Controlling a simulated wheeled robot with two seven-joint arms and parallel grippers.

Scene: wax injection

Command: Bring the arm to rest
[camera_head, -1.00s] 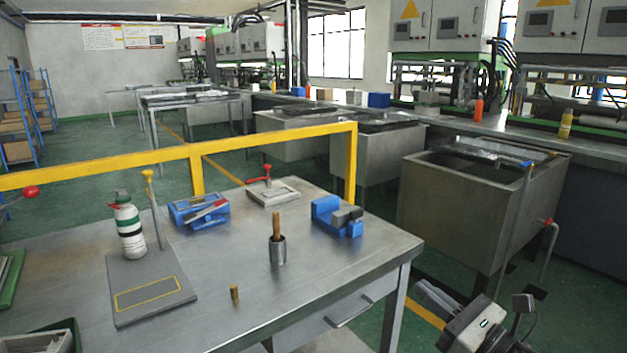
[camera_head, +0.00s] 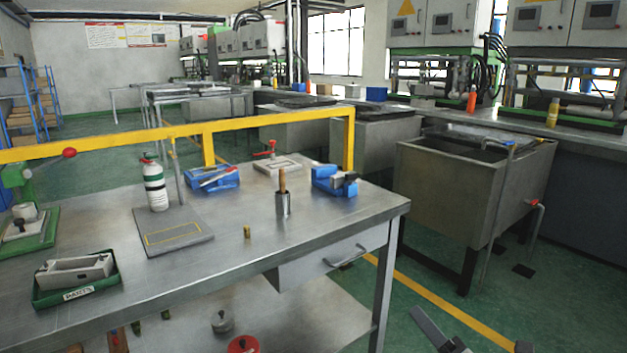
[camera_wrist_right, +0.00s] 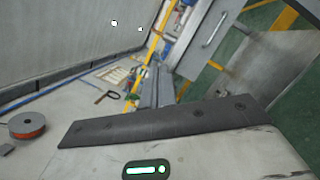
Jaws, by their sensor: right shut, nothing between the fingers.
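My right gripper (camera_head: 436,332) shows only in part at the bottom edge of the head view, right of the steel workbench (camera_head: 330,222) and over the green floor. It is apart from the bench and everything on it. In the right wrist view its closed dark fingers (camera_wrist_right: 155,88) reach out beyond a dark bar, with nothing between them. Most of the right arm is outside the head view. My left gripper is not in view.
The bench carries a green tray (camera_head: 78,288), a bottle (camera_head: 155,186), a steel cup (camera_head: 283,204) and blue fixtures (camera_head: 212,178). A yellow rail (camera_head: 250,125) runs behind. A metal tank (camera_head: 450,195) stands at right. Floor between bench and tank is open.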

